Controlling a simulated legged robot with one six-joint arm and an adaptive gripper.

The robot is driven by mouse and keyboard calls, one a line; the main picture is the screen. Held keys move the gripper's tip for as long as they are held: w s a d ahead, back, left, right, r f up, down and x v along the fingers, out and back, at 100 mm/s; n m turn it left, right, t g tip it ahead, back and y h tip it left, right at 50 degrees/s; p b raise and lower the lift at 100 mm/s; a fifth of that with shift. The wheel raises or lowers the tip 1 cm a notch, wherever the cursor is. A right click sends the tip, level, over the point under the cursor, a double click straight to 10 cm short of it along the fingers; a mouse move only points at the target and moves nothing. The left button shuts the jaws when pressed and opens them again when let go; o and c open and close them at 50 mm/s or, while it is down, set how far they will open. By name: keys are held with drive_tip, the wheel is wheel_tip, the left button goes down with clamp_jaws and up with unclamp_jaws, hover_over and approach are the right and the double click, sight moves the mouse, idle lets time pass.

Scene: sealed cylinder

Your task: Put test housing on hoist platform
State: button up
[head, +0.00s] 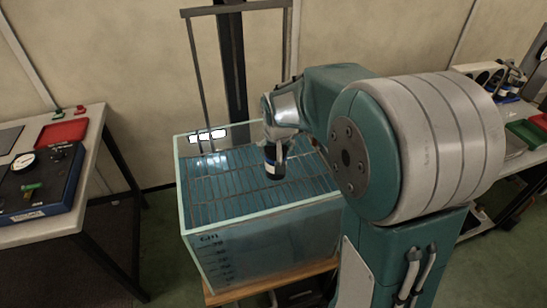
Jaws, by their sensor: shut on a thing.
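My gripper (277,146) is above the glass tank (262,258), at the end of my arm reaching in from the right. It is shut on the test housing (271,167), a small dark cylinder with a pale band, held roughly upright. My fingers partly hide it. The hoist platform (222,190) looks like a slatted grid in the tank, seen through blue water. The housing is over the right part of the grid; I cannot tell whether it touches the water or the grid.
A hoist frame (236,65) rises behind the tank. The tank's rim surrounds the grid, and the tank stands on a wooden-topped stand (265,287). A left bench holds a blue gauge box (38,180) and a red tray (62,132). A right bench holds a green tray (524,134).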

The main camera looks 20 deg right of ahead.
sight(273, 158)
drive_tip(key=shift+w+a+f, duration=0.1)
drive_tip(key=shift+a+f, duration=0.1)
drive_tip(key=shift+f, duration=0.75)
drive_tip(key=shift+w+a+f, duration=0.1)
drive_tip(key=shift+a+f, duration=0.05)
drive_tip(key=shift+f, duration=0.75)
drive_tip(key=o, duration=1)
drive_tip(key=shift+s+f, duration=0.1)
drive_tip(key=shift+f, duration=0.05)
drive_tip(key=shift+o, duration=0.2)
drive_tip(key=d+v, duration=0.1)
drive_tip(key=v, duration=1.1)
drive_tip(key=s+a+r+n, duration=0.1)
drive_tip(key=s, duration=0.9)
drive_tip(key=s+a+r+n+t, duration=0.1)
drive_tip(key=s+a+r, duration=0.1)
drive_tip(key=s, duration=0.9)
drive_tip(key=shift+s+y, duration=0.3)
drive_tip(key=shift+y, duration=0.1)
